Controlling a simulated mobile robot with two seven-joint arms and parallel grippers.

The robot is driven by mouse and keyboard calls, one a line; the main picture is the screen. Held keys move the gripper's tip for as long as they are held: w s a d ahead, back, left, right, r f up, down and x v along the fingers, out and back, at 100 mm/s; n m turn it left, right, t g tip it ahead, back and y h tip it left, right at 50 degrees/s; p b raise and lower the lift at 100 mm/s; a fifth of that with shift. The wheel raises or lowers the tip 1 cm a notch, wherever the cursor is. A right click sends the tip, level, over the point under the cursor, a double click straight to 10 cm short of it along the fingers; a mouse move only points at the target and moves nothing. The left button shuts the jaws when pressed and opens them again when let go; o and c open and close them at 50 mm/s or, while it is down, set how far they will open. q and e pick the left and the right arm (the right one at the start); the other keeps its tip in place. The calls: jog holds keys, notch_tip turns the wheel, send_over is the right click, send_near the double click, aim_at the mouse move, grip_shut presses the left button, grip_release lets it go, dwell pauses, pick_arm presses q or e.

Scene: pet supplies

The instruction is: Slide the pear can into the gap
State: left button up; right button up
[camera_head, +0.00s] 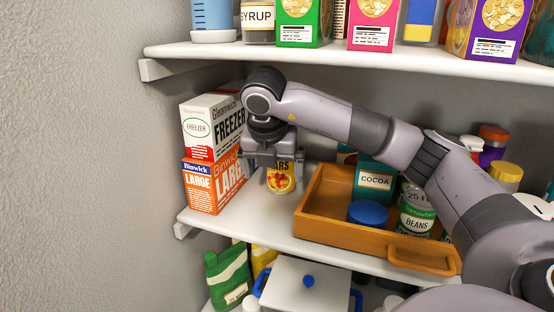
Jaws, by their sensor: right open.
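The pear can (280,180), with a yellow and red label partly reading "ARS", stands upright on the middle shelf (262,222). It is in the space between the stacked boxes on the left and the wooden tray on the right. My right gripper (272,170) reaches in from the right and points down over the can, with one finger left of it and one by its right side. The jaws are open, and I cannot tell whether they touch the can. The gripper hides the can's top. My left gripper is not in view.
A freezer box (208,128) sits on an orange box (205,187) close left of my gripper. The upper shelf (330,52) runs above my arm.

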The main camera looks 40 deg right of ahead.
aim_at(281, 165)
jog(key=w+d, duration=0.2)
jog(key=d, duration=0.1)
jog(key=w+d+p, duration=0.1)
jog(key=w+d, duration=0.1)
jog(key=w+d+p, duration=0.1)
jog(key=w+d, duration=0.2)
jog(key=shift+d, duration=0.35)
jog(key=shift+w+d+f, duration=0.1)
jog(key=shift+d+f, duration=0.15)
jog(key=shift+f, duration=0.3)
jog(key=c, duration=1.3)
jog(key=shift+c, duration=0.2)
